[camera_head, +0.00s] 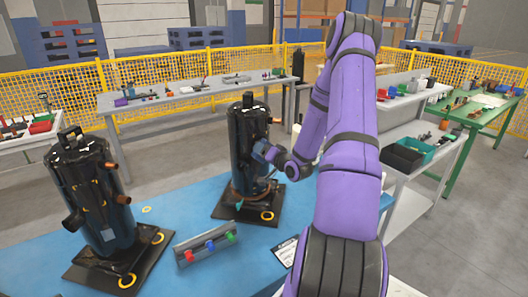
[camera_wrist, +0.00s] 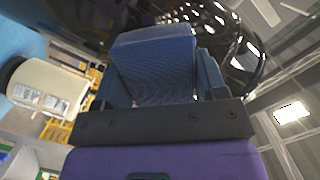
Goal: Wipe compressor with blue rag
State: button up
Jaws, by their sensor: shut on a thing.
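Two black compressors stand upright on dark base plates on the blue table (camera_head: 160,215). One compressor (camera_head: 96,200) is at the left and the other (camera_head: 246,140) is near the middle. My gripper (camera_head: 262,152) is at the right side of the middle compressor. In the wrist view my gripper (camera_wrist: 155,88) is shut on the blue rag (camera_wrist: 155,62), a folded woven block. The compressor's glossy black body (camera_wrist: 238,45) shows right behind the rag. The rag is at or very near its surface; I cannot tell whether they touch.
A grey holder (camera_head: 206,244) with red, blue and green pieces lies between the compressors. A cream bottle with a label (camera_wrist: 45,88) is left of my gripper. A grey bench (camera_head: 190,95) and yellow fence stand behind. A shelf (camera_head: 425,140) is at right.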

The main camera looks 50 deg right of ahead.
jog(key=shift+s+a, duration=0.25)
jog(key=shift+s, duration=1)
jog(key=shift+s+a, duration=0.2)
jog(key=shift+s, duration=1)
jog(key=shift+s, duration=0.1)
jog(key=s, duration=0.2)
jog(key=shift+s+a, duration=0.35)
jog(key=shift+s, duration=0.05)
